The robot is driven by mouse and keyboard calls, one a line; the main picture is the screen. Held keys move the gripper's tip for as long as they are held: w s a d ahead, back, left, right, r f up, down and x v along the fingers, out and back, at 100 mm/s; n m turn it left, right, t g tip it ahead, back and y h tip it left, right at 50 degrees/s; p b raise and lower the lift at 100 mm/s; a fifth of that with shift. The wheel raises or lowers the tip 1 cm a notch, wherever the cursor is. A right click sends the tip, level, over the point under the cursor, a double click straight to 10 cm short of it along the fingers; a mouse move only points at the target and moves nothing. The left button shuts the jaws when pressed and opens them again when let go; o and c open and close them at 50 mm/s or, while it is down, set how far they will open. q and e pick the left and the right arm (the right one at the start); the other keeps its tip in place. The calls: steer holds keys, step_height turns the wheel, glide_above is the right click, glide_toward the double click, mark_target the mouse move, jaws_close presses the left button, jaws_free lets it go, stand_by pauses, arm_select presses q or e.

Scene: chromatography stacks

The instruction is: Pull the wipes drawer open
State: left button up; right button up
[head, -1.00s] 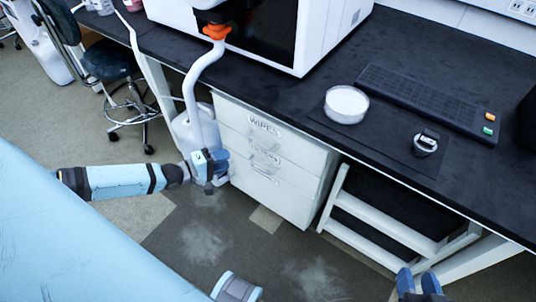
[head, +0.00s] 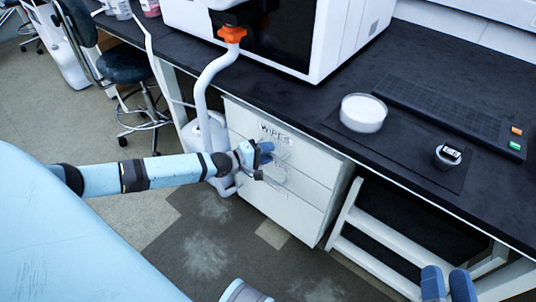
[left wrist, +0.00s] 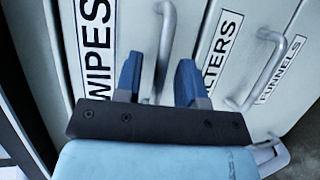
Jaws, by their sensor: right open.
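The wipes drawer (head: 239,118) is the top drawer of the white cabinet under the bench, and its front looks flush with the cabinet. In the left wrist view its WIPES label (left wrist: 97,45) and its grey bar handle (left wrist: 166,42) show. My left gripper (head: 262,160) is at the drawer front. In the left wrist view (left wrist: 158,78) it is open, with one blue finger on each side of the wipes handle; I cannot tell whether they touch it. My right gripper (head: 448,284) is open and empty at the bottom right, far from the drawer.
The filters drawer, with its label (left wrist: 222,48), and the funnels drawer, with its label (left wrist: 281,70), lie below. A white hose (head: 203,92) and a jug stand left of the cabinet. A white dish (head: 362,113) and a keyboard (head: 440,108) are on the bench. Open floor lies in front.

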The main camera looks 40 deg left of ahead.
arm_select(q)
steer(key=shift+w+d, duration=0.1)
steer(key=shift+w, duration=0.1)
jaws_close()
